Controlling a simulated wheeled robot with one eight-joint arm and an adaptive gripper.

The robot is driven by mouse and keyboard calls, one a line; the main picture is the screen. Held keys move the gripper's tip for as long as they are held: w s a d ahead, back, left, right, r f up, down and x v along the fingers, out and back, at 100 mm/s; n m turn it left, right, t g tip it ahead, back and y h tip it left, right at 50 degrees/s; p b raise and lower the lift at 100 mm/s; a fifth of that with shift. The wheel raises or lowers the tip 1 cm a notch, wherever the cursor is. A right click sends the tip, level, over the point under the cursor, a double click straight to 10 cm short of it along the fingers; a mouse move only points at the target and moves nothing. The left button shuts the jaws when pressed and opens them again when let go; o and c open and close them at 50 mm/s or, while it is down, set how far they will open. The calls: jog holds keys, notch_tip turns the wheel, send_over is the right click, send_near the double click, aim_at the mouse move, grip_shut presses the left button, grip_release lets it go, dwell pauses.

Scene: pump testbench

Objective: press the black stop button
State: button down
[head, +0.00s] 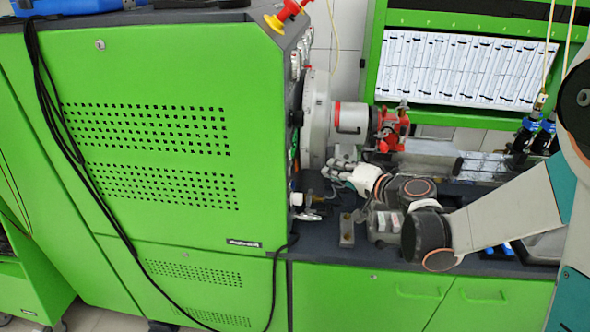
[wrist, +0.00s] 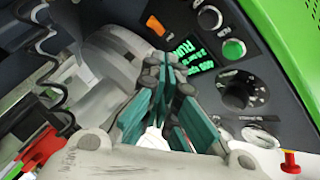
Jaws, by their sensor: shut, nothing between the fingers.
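The control panel (wrist: 262,70) fills the upper right of the wrist view. A round dark button with a silver ring (wrist: 209,18), which looks like the black stop button, sits near its top, above a lit green button (wrist: 233,49). My gripper (wrist: 165,68) is shut and empty, its fingertips in front of the panel's left part, beside the green-lit display (wrist: 186,55). The dark button is up and right of the fingertips. Whether they touch the panel I cannot tell. In the head view my gripper (head: 332,168) is right of the green cabinet (head: 160,130); the button cannot be made out there.
An orange switch (wrist: 155,26) and a large black dial (wrist: 243,92) are on the same panel. In the head view a grey flange (head: 318,118) with a red coupling (head: 391,128) stands behind my gripper. A grey block (head: 347,230) is on the bench below it.

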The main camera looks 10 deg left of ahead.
jog(key=shift+w+a, duration=0.15)
jog(key=shift+a, duration=3.65)
jog(key=shift+d+b, duration=0.1)
jog(key=shift+b, duration=0.2)
jog(key=shift+d, duration=0.95)
jog(key=d, duration=0.5)
jog(key=shift+b, duration=0.3)
